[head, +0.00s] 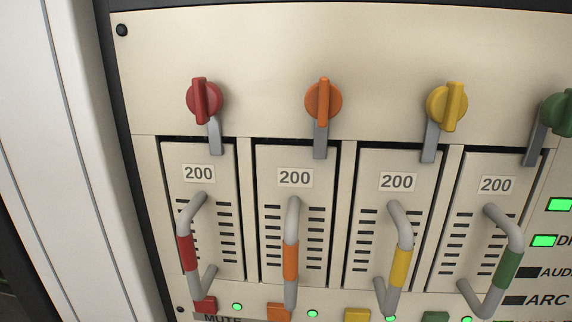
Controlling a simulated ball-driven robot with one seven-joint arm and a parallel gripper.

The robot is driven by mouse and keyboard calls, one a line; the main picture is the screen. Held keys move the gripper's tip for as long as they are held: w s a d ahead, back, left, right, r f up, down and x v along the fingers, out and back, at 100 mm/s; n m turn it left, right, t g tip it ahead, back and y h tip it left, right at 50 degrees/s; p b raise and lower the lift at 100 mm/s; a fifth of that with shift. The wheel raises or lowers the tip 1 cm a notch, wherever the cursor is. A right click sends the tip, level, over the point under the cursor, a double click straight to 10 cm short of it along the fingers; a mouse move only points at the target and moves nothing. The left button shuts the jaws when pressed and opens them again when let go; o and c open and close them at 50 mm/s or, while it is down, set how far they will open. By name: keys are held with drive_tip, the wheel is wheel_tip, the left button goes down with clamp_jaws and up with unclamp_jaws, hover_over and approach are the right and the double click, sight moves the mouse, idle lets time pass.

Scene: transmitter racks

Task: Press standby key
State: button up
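No key labelled standby can be read in the head view. A row of small coloured keys shows along the bottom edge: a red key (205,306), an orange key (279,313), a yellow key (357,315) and a green key (435,317), the lower ones cut off by the frame. A dark plate marked MUTE (223,319) is partly cut off below the red key. My gripper is not in view.
Several rack modules marked 200 (199,173) carry protruding handles (188,245) just above the keys. Coloured rotary knobs (204,101) with grey tabs sit above. Lit green indicators (544,240) and labels, including ARC (545,300), are at right.

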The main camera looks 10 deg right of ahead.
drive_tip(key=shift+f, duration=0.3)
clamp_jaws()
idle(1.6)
